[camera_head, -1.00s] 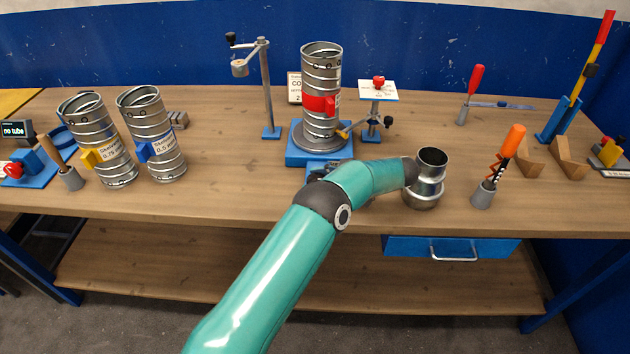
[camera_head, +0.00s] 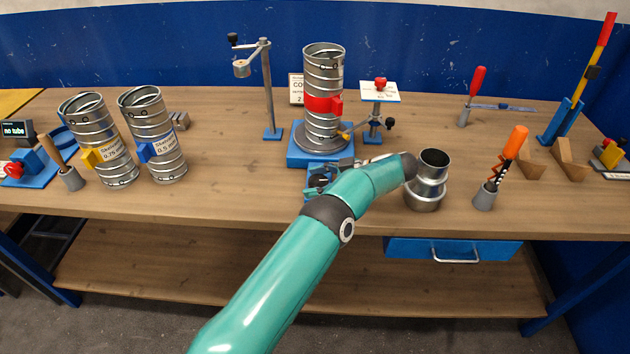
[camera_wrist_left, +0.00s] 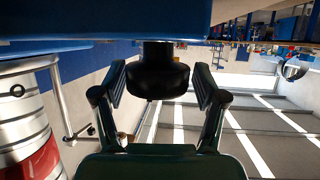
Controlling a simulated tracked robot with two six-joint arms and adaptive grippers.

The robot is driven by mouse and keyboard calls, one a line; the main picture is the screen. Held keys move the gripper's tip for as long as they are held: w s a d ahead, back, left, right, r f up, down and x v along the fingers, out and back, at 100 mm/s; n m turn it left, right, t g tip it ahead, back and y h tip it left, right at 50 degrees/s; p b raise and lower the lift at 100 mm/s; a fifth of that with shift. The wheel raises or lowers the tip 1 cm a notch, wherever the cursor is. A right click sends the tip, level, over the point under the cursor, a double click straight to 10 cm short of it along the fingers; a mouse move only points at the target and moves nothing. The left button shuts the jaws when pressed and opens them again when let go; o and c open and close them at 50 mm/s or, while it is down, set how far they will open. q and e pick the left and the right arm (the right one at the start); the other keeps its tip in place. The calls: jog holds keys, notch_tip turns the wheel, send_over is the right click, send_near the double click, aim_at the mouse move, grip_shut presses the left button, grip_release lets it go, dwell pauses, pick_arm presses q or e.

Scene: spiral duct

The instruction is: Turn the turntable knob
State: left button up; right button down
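The turntable (camera_head: 304,157) has a blue base on the bench. A ribbed metal tube (camera_head: 323,72) with a red clamp stands upright on it. A dark knob (camera_head: 319,181) shows at the blue front housing, partly behind my left forearm. In the left wrist view the black knob (camera_wrist_left: 160,68) lies between the two spread fingers of my left gripper (camera_wrist_left: 160,88), with gaps visible on both sides. In the head view my forearm largely hides that gripper. My right gripper is in neither view.
A metal reducer (camera_head: 428,180) stands close beside my left wrist. A crank stand (camera_head: 268,90) and a small stand with a red knob (camera_head: 377,105) flank the turntable. Two ribbed tubes (camera_head: 153,135) stand at left. The bench front-left of the turntable is clear.

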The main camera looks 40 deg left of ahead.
aim_at(316, 180)
pick_arm(q)
jog(key=shift+w+d, duration=0.1)
jog(key=shift+d, duration=0.05)
jog(key=shift+r, duration=0.1)
notch_tip(316, 180, up, 10)
jog(key=shift+f, duration=0.1)
dwell(0.5)
